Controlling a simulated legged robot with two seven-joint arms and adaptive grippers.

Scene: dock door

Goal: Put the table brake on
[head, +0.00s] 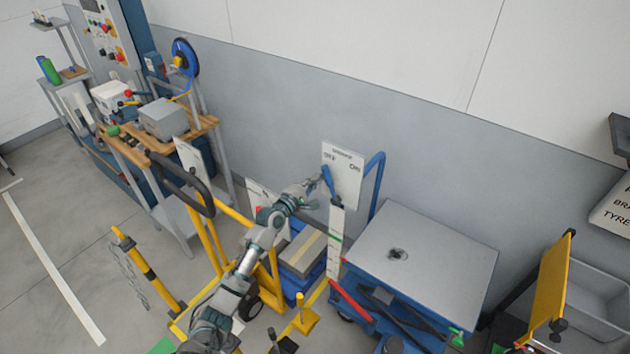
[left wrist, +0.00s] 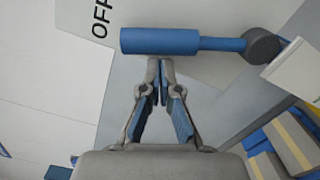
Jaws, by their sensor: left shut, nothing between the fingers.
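The brake lever (head: 327,180) is a blue handle on a grey pivot, in front of a white sign (head: 346,168) marked OFF on the left and ON on the right. The lever leans left, towards OFF. The lift table (head: 440,245) has a grey top on a blue frame. My left gripper (head: 312,186) is at the left side of the lever, shut and empty. In the left wrist view its closed fingertips (left wrist: 160,66) are at the edge of the blue handle (left wrist: 158,41); I cannot tell whether they touch. My right gripper is out of view.
A yellow trolley (head: 216,245) stands left of the table, near my left arm. A post with a white scale (head: 336,240) rises just below the lever. A wooden workbench (head: 135,155) is at the back left. Open floor lies at far left.

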